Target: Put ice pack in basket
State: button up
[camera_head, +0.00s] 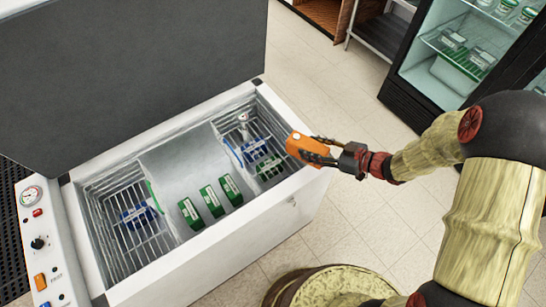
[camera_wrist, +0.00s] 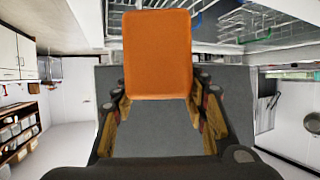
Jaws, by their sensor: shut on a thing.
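My gripper (camera_head: 322,152) is shut on an orange pack (camera_head: 303,148), a flat rounded block that looks like the ice pack. In the head view it is held near the freezer's right front rim, its height above the rim hard to judge. In the wrist view the orange pack (camera_wrist: 158,55) stands out beyond the fingers (camera_wrist: 160,100), gripped at its near end. Inside the open chest freezer a wire basket (camera_head: 98,208) at the left holds blue packs. Another wire basket (camera_head: 264,122) at the right holds blue and green packs.
Green packs (camera_head: 212,201) lie on the freezer floor between the baskets. The freezer's raised lid (camera_head: 130,70) stands behind. A control panel (camera_head: 42,245) is at the left end. A glass-door fridge (camera_head: 440,65) stands at the upper right.

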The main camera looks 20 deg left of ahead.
aim_at(294, 147)
jog(key=x, duration=0.2)
jog(key=s+b+x, duration=0.1)
jog(key=x, duration=0.1)
jog(key=b+x, duration=0.1)
jog(key=x, duration=0.1)
jog(key=shift+s+a+f, duration=0.15)
jog(key=shift+a+f, duration=0.2)
jog(key=shift+a, duration=0.05)
jog(key=a+f+b, duration=0.4)
jog(key=f, duration=0.4)
jog(key=shift+w+a+f, duration=0.3)
jog(key=shift+a, duration=0.1)
jog(key=shift+f, duration=0.1)
jog(key=shift+f+b, duration=0.35)
jog(key=shift+b, duration=0.05)
jog(key=shift+f, duration=0.2)
jog(key=o, duration=1.4)
